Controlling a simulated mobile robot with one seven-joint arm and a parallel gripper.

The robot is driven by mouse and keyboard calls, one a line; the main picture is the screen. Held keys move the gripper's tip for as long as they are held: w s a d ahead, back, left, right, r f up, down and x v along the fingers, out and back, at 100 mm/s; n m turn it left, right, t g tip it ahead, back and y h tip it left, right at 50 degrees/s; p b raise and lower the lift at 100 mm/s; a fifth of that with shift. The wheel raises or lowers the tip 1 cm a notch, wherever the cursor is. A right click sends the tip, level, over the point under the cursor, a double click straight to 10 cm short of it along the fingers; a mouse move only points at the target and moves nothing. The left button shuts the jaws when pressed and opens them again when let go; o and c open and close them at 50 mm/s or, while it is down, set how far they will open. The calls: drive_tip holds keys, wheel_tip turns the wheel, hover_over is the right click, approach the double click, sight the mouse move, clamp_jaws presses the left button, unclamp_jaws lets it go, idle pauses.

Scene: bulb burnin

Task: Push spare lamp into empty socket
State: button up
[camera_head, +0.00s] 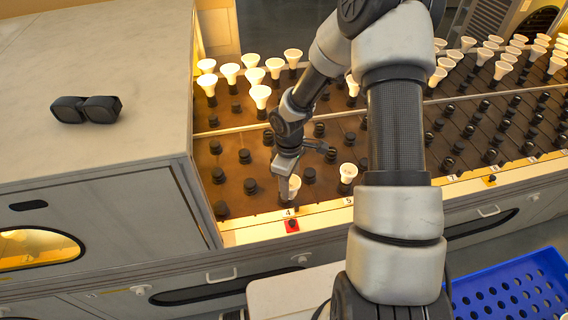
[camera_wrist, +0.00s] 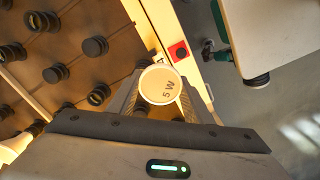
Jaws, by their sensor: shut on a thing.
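My gripper (camera_head: 288,164) reaches down over the brown socket board (camera_head: 236,203) near its front edge, close to the number 4 mark. It is shut on a white lamp (camera_head: 294,186), which hangs below the fingers. In the wrist view the lamp (camera_wrist: 160,85) shows its round face marked "5 W" between the fingers. The lamp's lower end and any socket under it are hidden, so I cannot tell whether it touches a socket. Several black sockets without lamps (camera_head: 250,186) stand to its left. Another white lamp (camera_head: 348,171) stands upright to its right.
A red button (camera_head: 292,225) sits on the pale front rail (camera_head: 256,232). Rows of white lamps (camera_head: 260,96) stand farther back. Sunglasses (camera_head: 86,109) lie on the grey cabinet top (camera_head: 130,60) at left. A blue perforated crate (camera_head: 512,288) is at lower right.

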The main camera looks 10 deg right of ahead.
drive_tip(key=w+r+n, duration=0.2)
drive_tip(key=w+n, duration=0.3)
drive_tip(key=n, duration=0.6)
drive_tip(key=shift+w+a+f+b, duration=0.1)
drive_tip(key=shift+a+f+b, duration=0.05)
drive_tip(key=shift+f+b, duration=1)
drive_tip(key=shift+a+f+b, duration=0.15)
drive_tip(key=shift+f+b, duration=0.85)
drive_tip(key=shift+f, duration=0.1)
drive_tip(key=shift+f, duration=0.15)
drive_tip(key=shift+f+b, duration=1.4)
drive_tip(key=shift+f, duration=0.5)
drive_tip(key=o, duration=1.1)
drive_tip(key=shift+o, duration=0.2)
drive_tip(key=shift+r, duration=0.15)
wheel_tip(320, 180, up, 17)
drive_tip(key=p, duration=0.2)
